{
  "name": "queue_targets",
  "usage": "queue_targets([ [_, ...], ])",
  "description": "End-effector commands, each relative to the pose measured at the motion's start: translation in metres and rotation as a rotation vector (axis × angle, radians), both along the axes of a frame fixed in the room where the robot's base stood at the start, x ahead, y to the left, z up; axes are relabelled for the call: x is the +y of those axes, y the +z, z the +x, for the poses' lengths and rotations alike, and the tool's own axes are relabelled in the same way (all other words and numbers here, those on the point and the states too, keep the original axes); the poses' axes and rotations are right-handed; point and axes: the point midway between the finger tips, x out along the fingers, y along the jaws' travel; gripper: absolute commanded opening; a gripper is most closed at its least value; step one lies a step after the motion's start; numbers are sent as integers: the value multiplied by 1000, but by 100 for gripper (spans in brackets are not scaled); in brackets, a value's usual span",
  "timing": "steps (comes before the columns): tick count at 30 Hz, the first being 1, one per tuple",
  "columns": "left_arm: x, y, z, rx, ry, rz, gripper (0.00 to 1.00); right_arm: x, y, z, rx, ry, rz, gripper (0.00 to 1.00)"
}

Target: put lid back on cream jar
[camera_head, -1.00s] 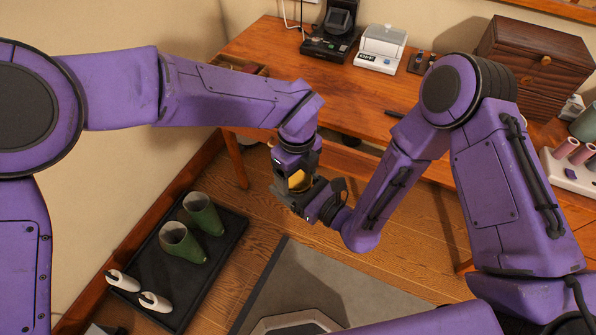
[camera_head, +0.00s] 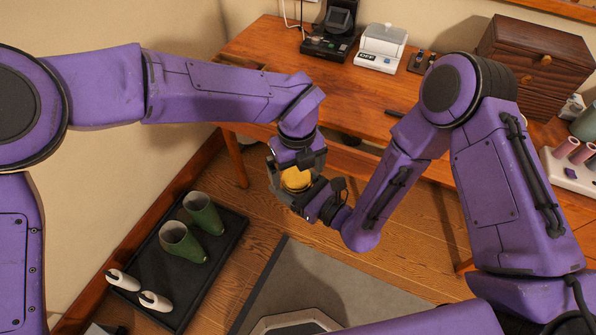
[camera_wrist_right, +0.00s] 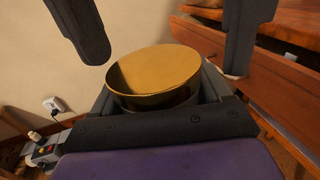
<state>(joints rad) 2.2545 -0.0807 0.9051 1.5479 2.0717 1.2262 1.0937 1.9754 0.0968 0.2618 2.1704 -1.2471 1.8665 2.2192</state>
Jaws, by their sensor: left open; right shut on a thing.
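The cream jar (camera_wrist_right: 185,100) is held in my right gripper (camera_head: 296,196), whose fingers are shut around its sides. The round gold lid (camera_head: 295,179) sits on top of the jar; it also shows large in the right wrist view (camera_wrist_right: 158,72), where it looks slightly tilted. I cannot tell whether it is fully seated. My left gripper (camera_head: 297,160) is open just above the lid. Its two dark fingers stand apart on either side of the lid in the right wrist view (camera_wrist_right: 165,45), with no contact visible. Most of the jar body is hidden by my right gripper.
A wooden drawer box (camera_head: 535,55) is at right. Green boots (camera_head: 182,243) stand on a black tray (camera_head: 150,235) at lower left.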

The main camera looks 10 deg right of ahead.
Motion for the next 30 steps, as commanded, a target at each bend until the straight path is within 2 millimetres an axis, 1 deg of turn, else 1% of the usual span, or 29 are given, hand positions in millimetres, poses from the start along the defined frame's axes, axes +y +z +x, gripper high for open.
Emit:
queue_targets([
  [1,0,9,1,-2,1,-3,100,0,1,0,-2,0,1,0],
  [3,0,19,1,-2,3,-3,100,0,1,0,-2,0,1,0],
  [7,0,31,0,-1,1,-1,100,0,1,0,-2,0,1,0],
  [20,0,34,0,-1,1,-1,100,0,1,0,-2,0,1,0],
  [23,0,39,1,-1,2,-1,100,0,1,0,-2,0,1,0],
  [26,0,54,1,-3,3,-3,100,0,1,0,-2,0,1,0],
  [30,0,86,1,-4,3,-3,100,0,1,0,-2,0,1,0],
])
